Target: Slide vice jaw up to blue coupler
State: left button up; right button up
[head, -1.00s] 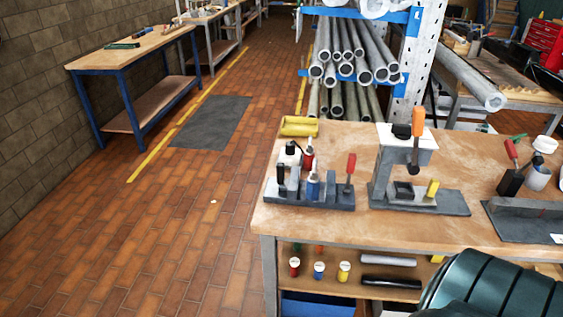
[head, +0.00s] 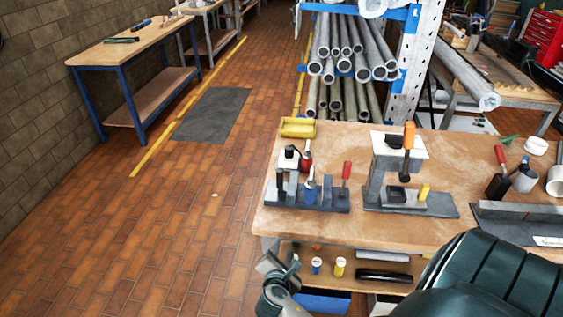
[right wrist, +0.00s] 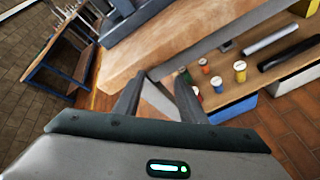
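The grey vice (head: 325,203) stands at the front left of the workbench top. A blue coupler (head: 311,190) stands upright at its middle, between grey upright blocks. A dark-topped grey block (head: 281,186) stands left of the coupler, apart from it; I cannot tell for sure which block is the sliding jaw. A red-handled lever (head: 346,171) rises at the vice's right end. My right gripper (head: 279,265) is below and left of the vice, in front of the bench's left front corner. In the right wrist view (right wrist: 157,85) its fingers are apart with nothing between them. My left gripper is out of view.
The workbench edge (head: 340,242) lies between my right gripper and the vice. A lower shelf holds small capped cylinders (right wrist: 240,68) and a dark tube (head: 384,275). A clamp fixture (head: 410,205) stands right of the vice, a yellow tray (head: 298,128) behind it. Floor at left is open.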

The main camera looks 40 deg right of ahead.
jog(key=w+r+n+t+h, duration=0.1)
jog(key=w+r+n, duration=0.1)
jog(key=r, duration=0.2)
jog(key=w+d+r+n+h, duration=0.1)
jog(key=w+r+n, duration=0.1)
jog(key=r, duration=0.2)
jog(key=w+d+r+n+t+h, duration=0.1)
jog(key=w+r+n, duration=0.1)
jog(key=r+n, duration=0.1)
jog(key=shift+w+d+r+t+h, duration=0.1)
jog(key=shift+r+t+h, duration=0.1)
jog(key=shift+r, duration=0.2)
jog(key=shift+w+d+r+t+h, duration=0.1)
jog(key=shift+r+h, duration=0.1)
jog(key=shift+r, duration=0.2)
jog(key=shift+w+r+n, duration=0.35)
jog(key=shift+w+n, duration=0.1)
jog(key=shift+n, duration=0.05)
